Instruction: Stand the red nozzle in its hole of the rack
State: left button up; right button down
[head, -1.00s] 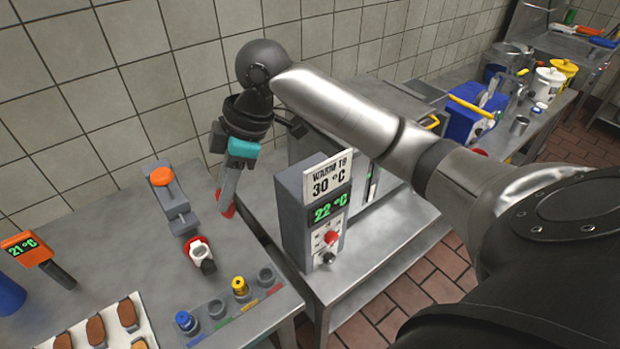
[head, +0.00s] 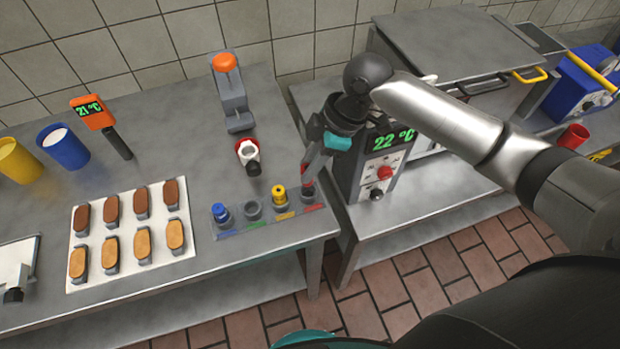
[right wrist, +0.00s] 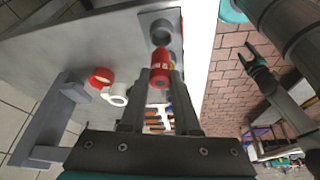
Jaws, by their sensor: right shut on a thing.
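The rack (head: 232,231) lies along the near right edge of the left table. It has a blue nozzle (head: 221,213) in its left hole, an empty grey hole (head: 252,208), and a yellow nozzle (head: 279,196). The hole at the red label (head: 308,195) is at the right end. My right gripper (head: 309,174) is over that end, shut on the red nozzle (right wrist: 160,68). In the right wrist view the nozzle lies between the fingers, close to a grey rack socket (right wrist: 161,29); I cannot tell whether they touch. My left gripper (right wrist: 256,66) shows small and dark.
A red-and-white ringed part (head: 248,155) lies behind the rack, below an orange-topped stand (head: 231,98). A tray of pastries (head: 189,239) lies left. The display box (head: 380,170) stands close to the right of my gripper, across a gap between tables.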

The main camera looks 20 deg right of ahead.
jog(key=shift+f, duration=0.65)
jog(key=shift+f+b, duration=0.35)
jog(key=shift+f, duration=1.4)
jog(key=shift+f, duration=0.1)
jog(key=c, duration=0.6)
grip_release()
jog(key=shift+c, duration=0.2)
jog(key=shift+r, duration=0.2)
jog(key=p+v, duration=0.1)
jog(key=v, duration=1.1)
jog(key=shift+p, duration=0.35)
